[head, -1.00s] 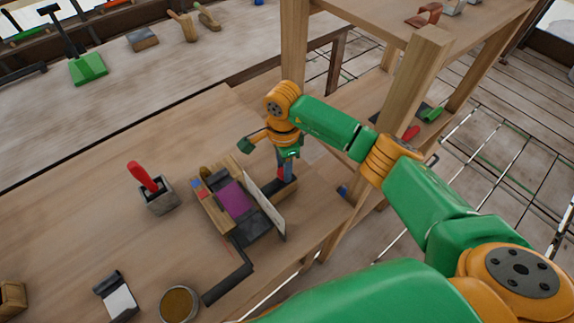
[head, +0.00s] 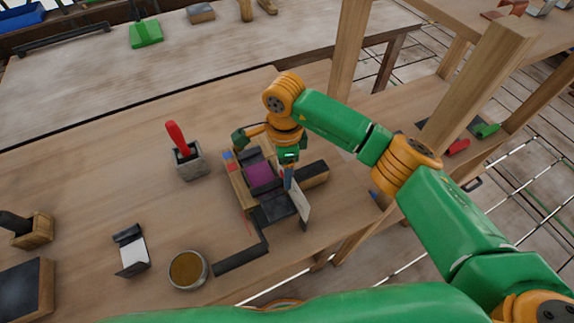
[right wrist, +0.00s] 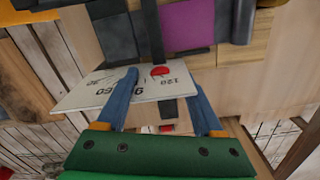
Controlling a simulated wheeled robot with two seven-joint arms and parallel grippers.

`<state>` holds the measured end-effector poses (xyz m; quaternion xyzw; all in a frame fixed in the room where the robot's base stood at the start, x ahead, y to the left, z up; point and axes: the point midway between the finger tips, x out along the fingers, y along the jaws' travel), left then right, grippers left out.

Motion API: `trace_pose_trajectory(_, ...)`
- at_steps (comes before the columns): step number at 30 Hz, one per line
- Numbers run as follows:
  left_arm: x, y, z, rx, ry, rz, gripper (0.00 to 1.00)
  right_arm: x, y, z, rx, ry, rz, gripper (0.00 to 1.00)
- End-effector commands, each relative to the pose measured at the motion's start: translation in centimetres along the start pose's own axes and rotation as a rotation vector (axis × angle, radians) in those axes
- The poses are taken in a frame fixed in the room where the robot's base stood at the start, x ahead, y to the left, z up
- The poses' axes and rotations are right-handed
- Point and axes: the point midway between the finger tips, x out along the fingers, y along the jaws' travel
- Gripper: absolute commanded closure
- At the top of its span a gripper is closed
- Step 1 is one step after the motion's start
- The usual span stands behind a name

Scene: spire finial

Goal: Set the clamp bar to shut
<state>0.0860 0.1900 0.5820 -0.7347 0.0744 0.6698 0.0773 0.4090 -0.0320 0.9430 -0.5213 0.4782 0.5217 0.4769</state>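The bench device has a purple pad (head: 260,175), a dark block (head: 278,207) at its near side and an upright white plate (head: 303,204) on its right. In the right wrist view the white plate (right wrist: 95,92) carries angle numbers, with a red knob (right wrist: 160,71) at its edge. A dark bar (right wrist: 167,108) shows between my fingers. I cannot tell for sure which part is the clamp bar, or its setting. My right gripper (head: 288,178) is over the device's right side, its blue fingers (right wrist: 165,103) apart, one overlapping the plate. My left gripper is not in view.
A black bent lever (head: 242,258) reaches from the device toward the front left. A grey holder with a red handle (head: 178,137), a round tin (head: 188,269) and a small black-and-white stand (head: 131,252) are left of it. A wooden post (head: 468,95) rises at right.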

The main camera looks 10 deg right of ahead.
Motion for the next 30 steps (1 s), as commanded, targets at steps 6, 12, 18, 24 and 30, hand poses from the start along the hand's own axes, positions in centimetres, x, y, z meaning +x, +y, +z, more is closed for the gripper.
trace_pose_trajectory(6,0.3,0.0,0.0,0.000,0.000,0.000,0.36,-0.5,-0.1,0.0,0.001,0.000,-0.005,0.31)
trace_pose_trajectory(12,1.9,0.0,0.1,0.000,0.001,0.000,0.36,-4.5,-0.1,0.1,-0.002,0.002,-0.007,0.31)
trace_pose_trajectory(18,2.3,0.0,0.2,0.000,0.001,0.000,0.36,-7.0,0.0,0.2,-0.001,0.002,-0.002,0.31)
trace_pose_trajectory(24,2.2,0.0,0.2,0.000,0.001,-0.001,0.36,-7.2,0.0,0.2,-0.001,0.002,0.000,0.31)
trace_pose_trajectory(30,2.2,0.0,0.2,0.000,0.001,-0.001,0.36,-7.1,0.0,0.2,-0.001,0.002,-0.001,0.31)
